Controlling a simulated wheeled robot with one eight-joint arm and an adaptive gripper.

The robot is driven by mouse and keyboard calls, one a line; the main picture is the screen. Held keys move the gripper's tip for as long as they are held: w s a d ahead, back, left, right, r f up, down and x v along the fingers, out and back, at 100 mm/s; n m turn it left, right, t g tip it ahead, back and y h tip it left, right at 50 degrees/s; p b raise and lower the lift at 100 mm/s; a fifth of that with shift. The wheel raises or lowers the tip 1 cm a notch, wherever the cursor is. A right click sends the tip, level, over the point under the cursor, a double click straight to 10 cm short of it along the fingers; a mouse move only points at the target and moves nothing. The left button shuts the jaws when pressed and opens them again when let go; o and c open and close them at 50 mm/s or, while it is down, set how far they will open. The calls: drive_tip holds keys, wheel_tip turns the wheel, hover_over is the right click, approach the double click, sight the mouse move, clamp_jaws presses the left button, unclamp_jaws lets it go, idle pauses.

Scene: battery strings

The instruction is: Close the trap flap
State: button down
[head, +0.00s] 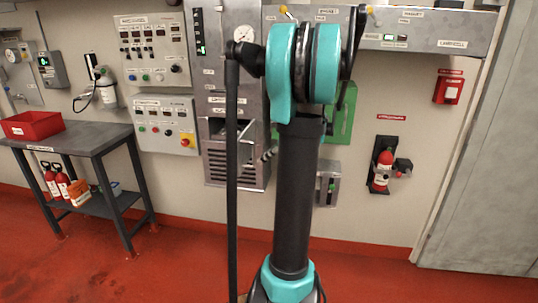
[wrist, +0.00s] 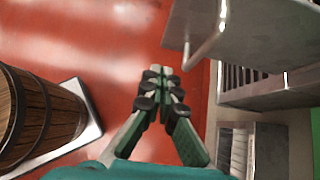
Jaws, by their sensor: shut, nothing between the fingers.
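My gripper (wrist: 161,78) shows in the wrist view, its green-and-black fingers together and empty, over the red floor. To its right, a grey metal plate with a pale bar handle (wrist: 205,42) juts out; it looks like the trap flap, open, and the gripper is apart from it. In the head view, a grey wall cabinet (head: 215,172) has a dark opening with a metal piece (head: 222,128) sticking out. My arm hides part of this cabinet, and my gripper is not visible there.
A wooden barrel (wrist: 35,115) stands on a pale platform (wrist: 92,125) left of my gripper. A grey table (head: 85,138) with a red bin (head: 32,125) is at the left. A fire extinguisher (head: 383,170) hangs at the right. Red floor at the front is clear.

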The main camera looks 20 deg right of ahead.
sight(239, 169)
drive_tip(key=shift+w+a+f, duration=0.5)
drive_tip(key=shift+w+a, duration=0.2)
drive_tip(key=shift+a, duration=0.25)
drive_tip(key=shift+w+a+f, duration=0.55)
drive_tip(key=shift+w+a, duration=0.15)
drive_tip(key=shift+a, duration=0.25)
drive_tip(key=shift+w+a+f, duration=0.5)
drive_tip(key=shift+w+a, duration=0.2)
drive_tip(key=shift+a, duration=0.25)
